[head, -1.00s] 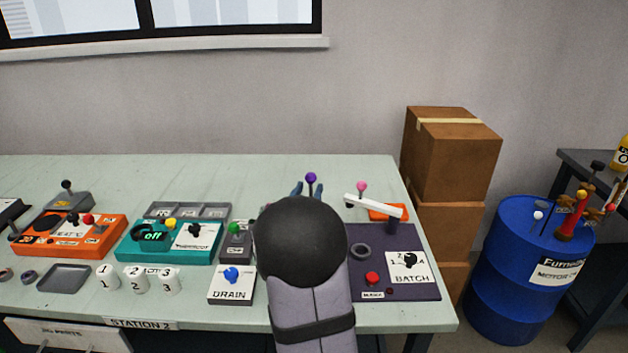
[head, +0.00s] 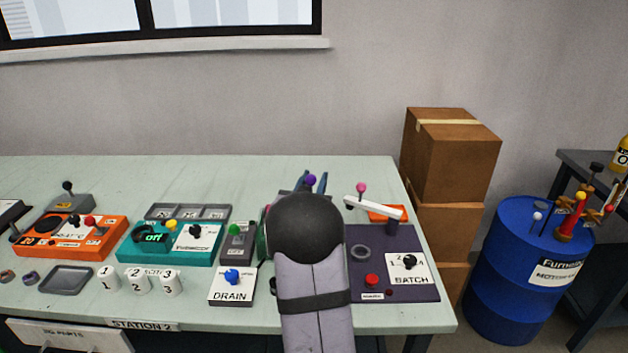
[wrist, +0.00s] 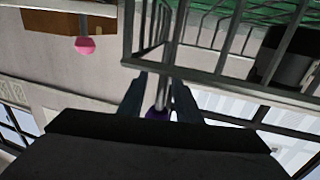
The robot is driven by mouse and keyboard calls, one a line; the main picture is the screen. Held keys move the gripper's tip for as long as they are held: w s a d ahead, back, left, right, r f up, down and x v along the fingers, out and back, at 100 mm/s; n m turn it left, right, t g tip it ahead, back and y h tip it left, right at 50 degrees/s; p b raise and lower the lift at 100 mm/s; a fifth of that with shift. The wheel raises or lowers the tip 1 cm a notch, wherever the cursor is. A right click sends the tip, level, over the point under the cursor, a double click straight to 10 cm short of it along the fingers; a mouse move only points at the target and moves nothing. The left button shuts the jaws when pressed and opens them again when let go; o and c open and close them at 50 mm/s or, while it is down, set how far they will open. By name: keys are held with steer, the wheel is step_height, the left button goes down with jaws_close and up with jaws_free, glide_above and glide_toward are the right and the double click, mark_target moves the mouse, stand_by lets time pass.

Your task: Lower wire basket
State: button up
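The wire basket (wrist: 210,40), a grey wire frame, shows in the upper right of the wrist view. In the head view it is mostly hidden behind my arm. A grey rod with a purple ball knob (head: 311,180) stands by it; the knob also shows in the wrist view (wrist: 157,114), low between my fingers. My gripper (wrist: 158,90) has its two dark blue fingers on either side of the rod and knob, with gaps showing, so it looks open. In the head view the fingertips (head: 316,184) are beside the knob, partly hidden by my arm.
A white lever with a pink ball (head: 361,188) is close on the right, above the BATCH panel (head: 408,268). A green-knobbed box (head: 235,240) and the DRAIN box (head: 232,288) stand left.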

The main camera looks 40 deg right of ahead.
jaws_close()
step_height(320, 180, down, 3)
steer(key=b, duration=0.2)
steer(key=shift+f+b, duration=0.15)
steer(key=shift+b, duration=0.2)
jaws_free()
steer(key=shift+b+v, duration=0.3)
steer(key=shift+v, duration=3.4)
steer(key=shift+c, duration=0.7)
